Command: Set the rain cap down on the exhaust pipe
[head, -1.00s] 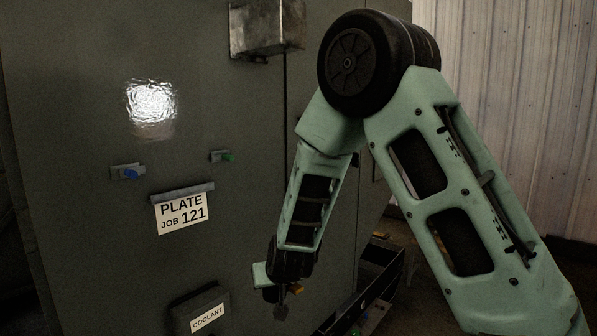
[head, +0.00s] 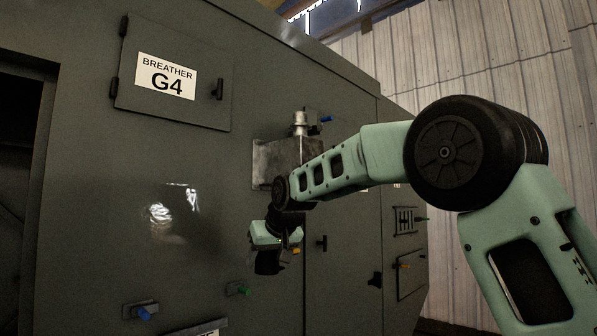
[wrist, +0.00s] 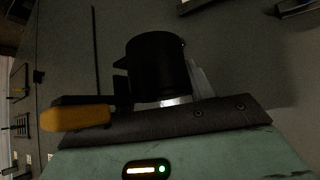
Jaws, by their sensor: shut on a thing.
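The rain cap is a dark, round, cup-like piece (head: 268,263), held below my gripper (head: 272,249) in the head view. In the wrist view the cap (wrist: 158,66) sits between the fingers of my gripper (wrist: 162,88), which is shut on it. The exhaust pipe (head: 299,122) is a short, bright metal stub standing upright on a metal box on the cabinet wall. The cap is apart from the pipe, lower and to its left in the head view. The pipe's top is in sight; I cannot make it out in the wrist view.
The metal box (head: 270,163) juts from the cabinet, partly behind my arm. A blue-tipped fitting (head: 325,118) is close to the pipe's right. The BREATHER G4 door (head: 207,95) is at upper left. Blue (head: 143,313) and green (head: 240,289) knobs stick out lower down. Space above the pipe looks clear.

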